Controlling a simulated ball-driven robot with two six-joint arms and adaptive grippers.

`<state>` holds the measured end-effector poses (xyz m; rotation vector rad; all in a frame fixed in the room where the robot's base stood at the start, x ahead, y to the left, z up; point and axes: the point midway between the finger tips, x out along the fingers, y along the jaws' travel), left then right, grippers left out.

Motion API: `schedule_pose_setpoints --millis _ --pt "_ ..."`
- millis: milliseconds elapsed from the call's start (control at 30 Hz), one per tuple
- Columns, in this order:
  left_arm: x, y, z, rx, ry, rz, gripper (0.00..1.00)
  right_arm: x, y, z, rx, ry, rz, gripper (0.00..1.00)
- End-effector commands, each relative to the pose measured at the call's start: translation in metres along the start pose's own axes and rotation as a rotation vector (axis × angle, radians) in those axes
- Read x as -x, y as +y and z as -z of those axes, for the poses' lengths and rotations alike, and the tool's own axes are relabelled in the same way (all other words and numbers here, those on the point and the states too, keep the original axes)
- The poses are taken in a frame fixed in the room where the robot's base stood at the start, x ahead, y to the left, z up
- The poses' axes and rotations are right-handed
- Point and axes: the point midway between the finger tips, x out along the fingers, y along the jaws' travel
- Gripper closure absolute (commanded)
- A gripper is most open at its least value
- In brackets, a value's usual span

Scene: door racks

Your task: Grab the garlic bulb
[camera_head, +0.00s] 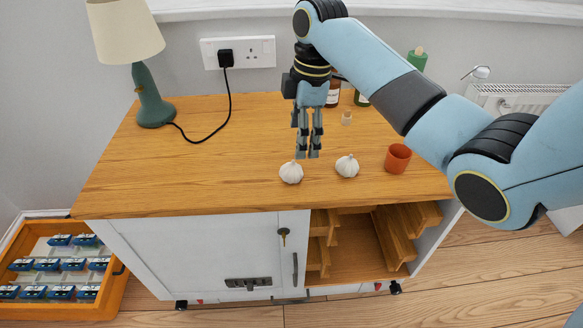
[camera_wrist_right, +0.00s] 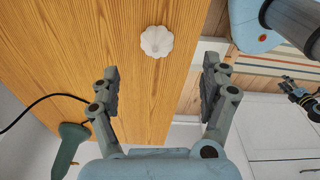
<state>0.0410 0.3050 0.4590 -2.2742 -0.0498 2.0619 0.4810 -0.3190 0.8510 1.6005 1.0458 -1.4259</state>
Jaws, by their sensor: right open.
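Two white garlic bulbs stand on the wooden cabinet top (camera_head: 200,160). One garlic bulb (camera_head: 291,172) is near the front edge, and the other bulb (camera_head: 347,166) is to its right. My right gripper (camera_head: 308,153) points down, open and empty, just behind and between them in the head view. The right wrist view shows one bulb (camera_wrist_right: 157,41) beyond and between the spread fingers of the right gripper (camera_wrist_right: 160,80), apart from both. A dark jointed part at that view's right edge may be my left gripper; its jaws are unclear.
An orange-brown cup (camera_head: 397,158) stands right of the bulbs. A small cork-like piece (camera_head: 346,118) and bottles stand behind. A lamp (camera_head: 150,100) with a black cord stands at the left. The cabinet's left-middle top is clear. An orange crate (camera_head: 110,295) sits on the floor.

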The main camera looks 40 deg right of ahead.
Motion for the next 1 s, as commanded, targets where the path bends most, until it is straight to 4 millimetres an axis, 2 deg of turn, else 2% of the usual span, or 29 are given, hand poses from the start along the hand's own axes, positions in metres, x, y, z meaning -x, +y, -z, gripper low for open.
schedule_pose_setpoints --millis 133,400,567,800,1000 --pt "-0.002 -0.001 -0.001 0.0 -0.002 0.001 0.6 -0.003 0.011 0.003 0.049 0.011 0.018 0.2" --pt "-0.009 0.0 -0.016 -0.001 -0.023 0.001 0.6 -0.045 0.011 0.003 0.052 0.012 0.018 0.2" --pt "-0.01 0.0 -0.017 -0.001 -0.025 0.001 0.6 -0.058 0.01 0.004 0.052 0.011 0.017 0.2" --pt "-0.017 0.0 -0.018 -0.002 -0.025 0.001 0.6 -0.095 0.006 0.007 0.051 0.01 0.018 0.2" --pt "-0.018 0.0 -0.016 -0.002 -0.022 0.001 0.6 -0.103 0.006 0.007 0.051 0.01 0.015 0.2"
